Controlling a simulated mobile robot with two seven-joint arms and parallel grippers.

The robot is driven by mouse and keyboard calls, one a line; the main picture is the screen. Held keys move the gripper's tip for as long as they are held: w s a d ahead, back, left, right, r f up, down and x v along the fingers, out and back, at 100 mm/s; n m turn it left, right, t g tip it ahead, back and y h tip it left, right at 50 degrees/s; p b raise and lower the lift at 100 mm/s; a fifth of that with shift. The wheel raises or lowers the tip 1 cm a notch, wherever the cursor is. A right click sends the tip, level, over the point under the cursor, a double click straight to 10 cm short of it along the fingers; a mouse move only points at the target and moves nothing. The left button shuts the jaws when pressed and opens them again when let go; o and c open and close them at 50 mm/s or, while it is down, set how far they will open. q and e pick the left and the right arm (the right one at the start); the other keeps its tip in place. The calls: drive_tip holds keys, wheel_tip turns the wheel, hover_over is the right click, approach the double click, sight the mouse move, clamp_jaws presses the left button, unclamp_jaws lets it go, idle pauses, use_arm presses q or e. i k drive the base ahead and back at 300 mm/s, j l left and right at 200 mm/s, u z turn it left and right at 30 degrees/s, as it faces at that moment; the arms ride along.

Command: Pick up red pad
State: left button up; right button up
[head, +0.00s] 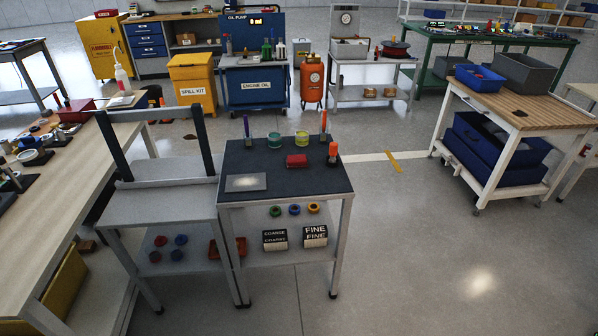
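A small red block (297,160), which looks like the red pad, lies flat on the dark top of a grey cart (266,184) in the middle of the head view. Neither of my grippers shows in this view.
A grey stand with dark upright posts (113,143) adjoins the cart's left side. A long workbench (62,205) runs along the left. A wood-topped trolley (520,108) with blue bins stands at right. The floor (430,260) right of the cart is open.

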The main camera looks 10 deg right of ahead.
sight(293, 162)
drive_tip(key=u, duration=3.1)
drive_tip(key=k+l, duration=0.35)
drive_tip(key=l, duration=0.2)
drive_tip(key=k+l, duration=0.35)
drive_tip(key=l, duration=0.15)
drive_tip(key=k+l, duration=0.35)
drive_tip(key=l, duration=0.2)
drive_tip(key=k+l, duration=0.35)
drive_tip(key=l, duration=0.15)
drive_tip(key=k+l, duration=0.35)
drive_tip(key=l, duration=0.2)
drive_tip(key=k+l, duration=0.35)
drive_tip(key=l, duration=0.15)
drive_tip(key=k+l, duration=0.35)
drive_tip(key=l, duration=0.2)
